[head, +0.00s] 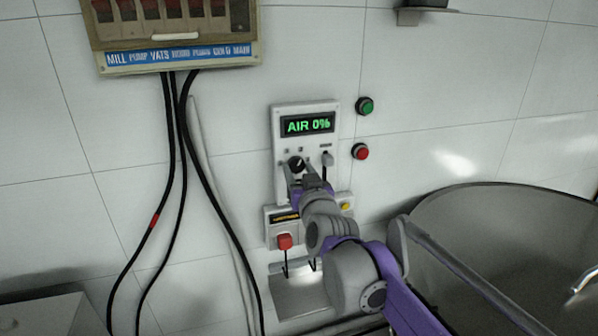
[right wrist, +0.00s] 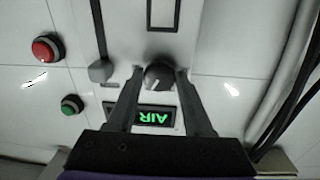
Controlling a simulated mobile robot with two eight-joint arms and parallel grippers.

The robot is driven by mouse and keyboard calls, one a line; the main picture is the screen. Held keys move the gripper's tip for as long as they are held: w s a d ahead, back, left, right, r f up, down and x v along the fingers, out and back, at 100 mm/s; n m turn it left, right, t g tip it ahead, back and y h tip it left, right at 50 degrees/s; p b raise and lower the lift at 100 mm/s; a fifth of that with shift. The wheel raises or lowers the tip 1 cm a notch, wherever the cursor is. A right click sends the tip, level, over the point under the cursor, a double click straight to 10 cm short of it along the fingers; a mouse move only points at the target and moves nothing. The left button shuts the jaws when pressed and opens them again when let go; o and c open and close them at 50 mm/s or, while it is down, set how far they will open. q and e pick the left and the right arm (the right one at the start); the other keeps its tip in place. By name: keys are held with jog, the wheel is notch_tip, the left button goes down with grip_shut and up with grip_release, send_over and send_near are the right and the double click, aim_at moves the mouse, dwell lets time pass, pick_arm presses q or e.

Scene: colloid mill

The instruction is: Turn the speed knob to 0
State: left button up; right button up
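The speed knob (head: 296,165) is a round black dial on the white control panel (head: 277,125). The panel's green display (head: 308,125) reads "AIR 0%". In the right wrist view, turned about upside down, the knob (right wrist: 158,75) shows a white pointer mark toward the lower left of its face. My right gripper (right wrist: 159,70) is open, one fingertip on each side of the knob, very near it; whether they touch cannot be told. In the head view, the right gripper (head: 305,181) is at the panel's lower part, just below the knob. My left gripper is not in view.
Green (head: 364,106) and red (head: 360,151) buttons are on the wall right of the panel. A lower box has a red button (head: 285,241). Black cables (head: 180,150) hang from the breaker box (head: 180,58) at left. A large metal vessel (head: 500,215) stands at right.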

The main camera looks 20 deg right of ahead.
grip_shut()
jog(key=n+p, duration=0.1)
jog(key=n, duration=0.5)
jog(key=shift+d+n, duration=0.1)
jog(key=shift+n, duration=0.3)
jog(key=n+p, duration=0.2)
jog(key=n, duration=0.3)
jog(key=shift+d+n+t, duration=0.1)
jog(key=shift+n+t, duration=0.2)
jog(key=n+y+p, duration=0.1)
jog(key=n+p, duration=0.1)
jog(key=n, duration=0.3)
jog(key=shift+r+n, duration=0.15)
jog(key=shift+n, duration=0.25)
jog(key=n+p, duration=0.2)
jog(key=n, duration=0.2)
pick_arm(q)
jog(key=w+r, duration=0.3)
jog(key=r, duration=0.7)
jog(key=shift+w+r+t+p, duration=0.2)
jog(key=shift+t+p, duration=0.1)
jog(key=shift+p, duration=0.15)
pick_arm(e)
jog(key=shift+n+y, duration=0.3)
jog(key=shift+n, duration=1)
